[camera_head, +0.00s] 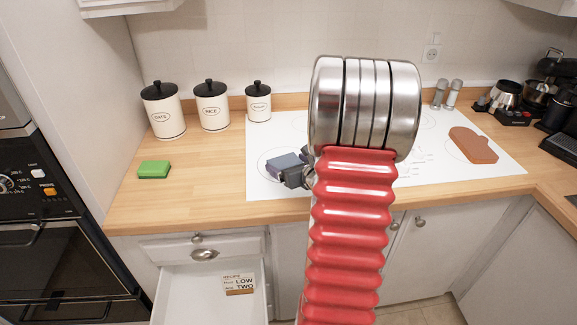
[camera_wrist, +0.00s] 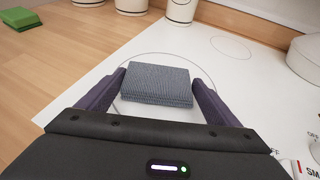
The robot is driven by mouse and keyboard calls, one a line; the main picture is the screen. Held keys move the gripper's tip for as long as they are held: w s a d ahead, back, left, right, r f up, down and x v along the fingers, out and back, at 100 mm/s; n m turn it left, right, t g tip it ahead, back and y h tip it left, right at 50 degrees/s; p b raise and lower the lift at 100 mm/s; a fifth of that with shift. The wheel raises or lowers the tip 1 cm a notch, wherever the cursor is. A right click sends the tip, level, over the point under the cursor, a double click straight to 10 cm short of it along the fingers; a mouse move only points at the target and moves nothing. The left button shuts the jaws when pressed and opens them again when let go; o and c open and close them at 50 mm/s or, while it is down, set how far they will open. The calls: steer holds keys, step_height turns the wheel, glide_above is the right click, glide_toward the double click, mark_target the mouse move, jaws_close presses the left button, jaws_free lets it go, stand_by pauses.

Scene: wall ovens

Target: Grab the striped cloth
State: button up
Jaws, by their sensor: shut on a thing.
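The striped cloth (camera_wrist: 157,86) is a folded blue-grey block with fine stripes. In the wrist view it sits between the two dark fingers of my gripper (camera_wrist: 158,77), which is shut on it. In the head view the cloth (camera_head: 284,164) is at the left part of the white hob, with my gripper (camera_head: 297,168) at its right side. My red and silver arm hides part of the gripper there. I cannot tell whether the cloth rests on the hob or is slightly above it.
The white hob (camera_head: 262,187) is set in the wooden counter. A green sponge (camera_head: 154,169) lies at left, before several lidded canisters (camera_head: 212,107). A brown mitt-shaped item (camera_head: 474,146) lies on the hob's right. An open drawer (camera_head: 190,290) juts out below.

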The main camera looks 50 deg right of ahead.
mark_target(288, 164)
step_height(288, 164, up, 9)
steer(key=shift+r, duration=0.15)
stand_by(0.4)
